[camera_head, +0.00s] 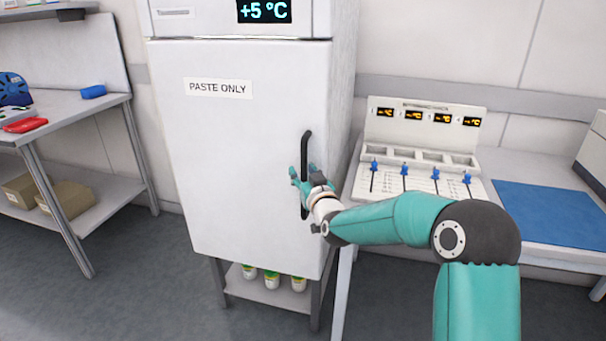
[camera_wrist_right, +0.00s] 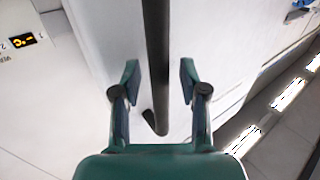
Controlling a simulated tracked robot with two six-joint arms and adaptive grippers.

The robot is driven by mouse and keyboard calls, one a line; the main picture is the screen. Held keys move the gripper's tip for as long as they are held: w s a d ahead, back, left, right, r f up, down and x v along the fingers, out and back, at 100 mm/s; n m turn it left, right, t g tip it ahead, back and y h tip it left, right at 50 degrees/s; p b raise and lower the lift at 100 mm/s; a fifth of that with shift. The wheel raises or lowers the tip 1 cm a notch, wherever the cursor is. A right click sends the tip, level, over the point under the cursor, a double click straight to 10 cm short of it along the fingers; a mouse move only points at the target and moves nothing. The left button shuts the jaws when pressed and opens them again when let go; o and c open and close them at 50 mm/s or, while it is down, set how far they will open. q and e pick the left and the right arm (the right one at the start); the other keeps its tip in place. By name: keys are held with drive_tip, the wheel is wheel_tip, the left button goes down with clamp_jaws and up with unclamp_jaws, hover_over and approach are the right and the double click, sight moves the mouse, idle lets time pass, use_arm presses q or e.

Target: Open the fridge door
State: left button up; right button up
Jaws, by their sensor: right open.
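The white fridge door (camera_head: 235,150) is shut and carries a "PASTE ONLY" label. Its black vertical handle (camera_head: 306,146) is near the door's right edge. My right gripper (camera_head: 302,175) is open at the handle's middle, with its fingers pointing at the door. In the right wrist view the handle (camera_wrist_right: 156,60) runs between the two open fingers (camera_wrist_right: 158,80), with a gap on each side. The gripper hides part of the handle in the head view. My left gripper is not in view.
A display reading +5 °C (camera_head: 264,11) is above the door. Jars (camera_head: 271,280) stand on a shelf below. A console with blue levers (camera_head: 420,155) and a blue mat (camera_head: 550,211) are on the right bench. A metal table (camera_head: 75,112) stands left; floor before the fridge is clear.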

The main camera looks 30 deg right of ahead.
clamp_jaws()
